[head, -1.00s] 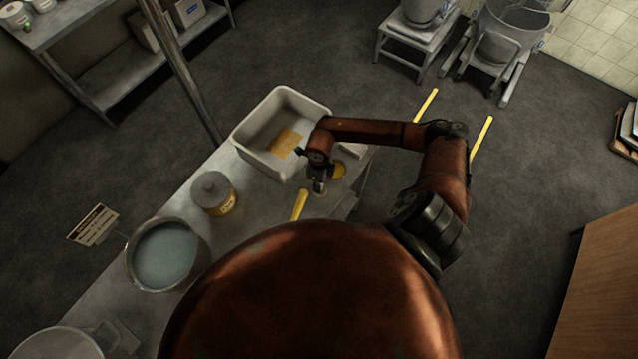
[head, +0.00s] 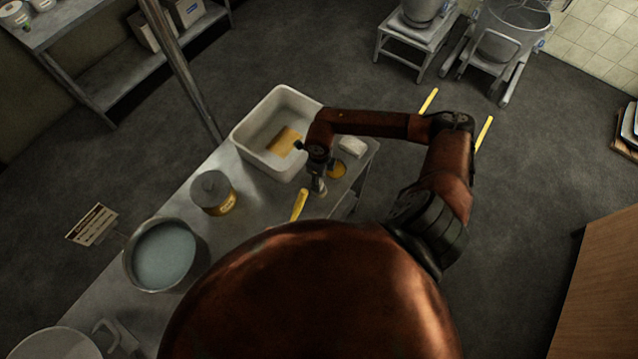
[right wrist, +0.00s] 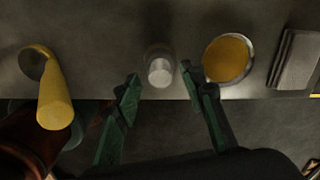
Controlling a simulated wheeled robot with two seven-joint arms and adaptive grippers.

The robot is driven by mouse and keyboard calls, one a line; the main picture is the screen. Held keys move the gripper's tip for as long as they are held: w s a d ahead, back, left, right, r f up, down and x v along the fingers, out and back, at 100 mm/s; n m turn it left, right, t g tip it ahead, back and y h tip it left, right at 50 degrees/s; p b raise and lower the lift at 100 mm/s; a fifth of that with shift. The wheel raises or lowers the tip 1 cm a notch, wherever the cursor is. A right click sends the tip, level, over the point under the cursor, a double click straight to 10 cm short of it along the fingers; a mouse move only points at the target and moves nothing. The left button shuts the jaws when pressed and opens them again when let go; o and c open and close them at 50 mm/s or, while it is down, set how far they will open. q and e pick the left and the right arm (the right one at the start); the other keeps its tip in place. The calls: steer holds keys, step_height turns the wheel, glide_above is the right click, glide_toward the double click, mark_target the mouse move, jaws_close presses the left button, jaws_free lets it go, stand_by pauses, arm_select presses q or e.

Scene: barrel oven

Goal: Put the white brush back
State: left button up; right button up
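A small whitish upright cylinder (right wrist: 160,72) stands on the steel table between my right fingertips in the right wrist view; I cannot tell whether it is the white brush. In the head view its pale base (head: 319,189) shows just below my right gripper (head: 319,176). My right gripper (right wrist: 160,77) is open, with dark green fingers spread either side of the cylinder and a gap on both sides. No other thing is clearly a white brush. My left gripper is not in view.
The steel table (head: 262,222) holds a white bin (head: 246,142), a yellow-handled tool (head: 299,205), a dish of yellow stuff (right wrist: 228,58), a pale block (head: 352,146), a lidded can (head: 214,194) and a pot (head: 165,255). In the wrist view, the dish is close right of my fingers.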

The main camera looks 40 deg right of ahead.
step_height(320, 180, up, 9)
steer(key=b, duration=0.1)
steer(key=shift+f, duration=0.15)
